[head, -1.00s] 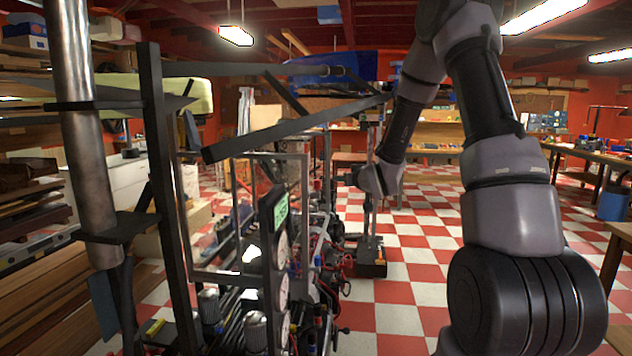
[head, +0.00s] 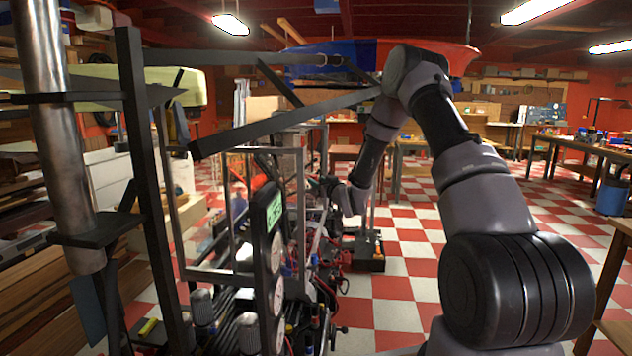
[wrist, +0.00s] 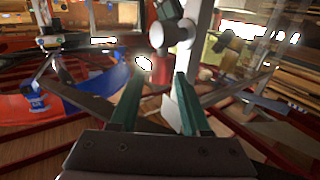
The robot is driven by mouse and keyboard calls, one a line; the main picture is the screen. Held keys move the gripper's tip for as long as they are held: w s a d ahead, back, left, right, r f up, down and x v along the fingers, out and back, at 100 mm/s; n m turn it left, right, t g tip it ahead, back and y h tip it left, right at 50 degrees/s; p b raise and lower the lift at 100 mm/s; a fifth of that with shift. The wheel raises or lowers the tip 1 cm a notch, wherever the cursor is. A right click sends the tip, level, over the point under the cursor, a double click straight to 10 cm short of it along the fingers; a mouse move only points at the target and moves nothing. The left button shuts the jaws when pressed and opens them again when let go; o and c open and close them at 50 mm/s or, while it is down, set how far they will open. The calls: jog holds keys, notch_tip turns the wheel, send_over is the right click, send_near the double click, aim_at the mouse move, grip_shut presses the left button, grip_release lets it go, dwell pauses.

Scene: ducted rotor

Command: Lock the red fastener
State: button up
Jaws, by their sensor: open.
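In the wrist view my gripper (wrist: 157,80) is open, its two green fingers apart and nothing clamped between them. A small red part (wrist: 162,74), which looks like the red fastener, shows just beyond and between the fingertips. It sits by a pale grey rounded fitting (wrist: 174,36) on a grey bar. I cannot tell its exact distance or whether it is locked. In the head view my gripper (head: 331,187) is small and dark, close to the right side of the metal frame of the rig (head: 302,215). The red fastener cannot be picked out there.
Dark bars (head: 285,122) cross above the rig, near my arm. A panel with a green display and round gauges (head: 273,215) stands at the near side, among cables. A blue bin (head: 611,196) stands far right.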

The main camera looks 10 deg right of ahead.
jog(key=shift+x, duration=0.9)
grip_shut()
dwell(0.9)
